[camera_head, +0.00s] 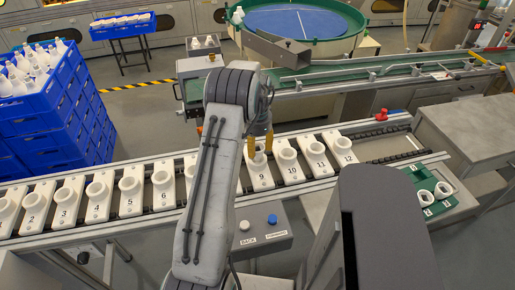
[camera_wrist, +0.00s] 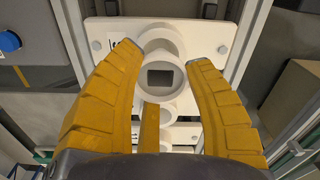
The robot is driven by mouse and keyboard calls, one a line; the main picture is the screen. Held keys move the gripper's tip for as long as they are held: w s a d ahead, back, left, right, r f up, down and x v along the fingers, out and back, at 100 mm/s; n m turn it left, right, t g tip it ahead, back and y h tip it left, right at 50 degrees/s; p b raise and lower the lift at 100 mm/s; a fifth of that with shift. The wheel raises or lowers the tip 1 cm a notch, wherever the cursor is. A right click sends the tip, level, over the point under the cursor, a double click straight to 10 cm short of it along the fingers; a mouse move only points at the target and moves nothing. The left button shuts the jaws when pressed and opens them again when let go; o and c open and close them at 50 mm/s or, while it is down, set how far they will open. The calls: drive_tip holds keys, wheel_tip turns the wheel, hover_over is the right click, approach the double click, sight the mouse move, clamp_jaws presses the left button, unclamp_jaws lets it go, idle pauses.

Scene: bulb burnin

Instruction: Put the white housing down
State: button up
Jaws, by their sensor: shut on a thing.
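My gripper (camera_head: 260,146) hangs over the conveyor row near the carrier plate marked 9 (camera_head: 262,178). In the wrist view its yellow fingers (camera_wrist: 161,62) are closed around a white housing (camera_wrist: 160,77), a round piece with a dark square opening. The housing is over a white plate (camera_wrist: 106,38) with screws at its corners. I cannot tell whether it rests on the plate or is held just above it. In the head view the housing is largely hidden by the fingers. Carrier plates with white round pieces stand left and right of my gripper; some are hidden behind my arm.
A green tray (camera_head: 447,207) with white rings is at the right end. A control box (camera_head: 268,240) with a blue and a white button stands in front of the conveyor. Blue crates (camera_head: 40,133) of white bottles are at the left. A grey bench (camera_head: 465,127) is at the right.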

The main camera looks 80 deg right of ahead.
drive_tip(key=shift+f, duration=1.1)
drive_tip(key=shift+f, duration=0.15)
drive_tip(key=o, duration=0.9)
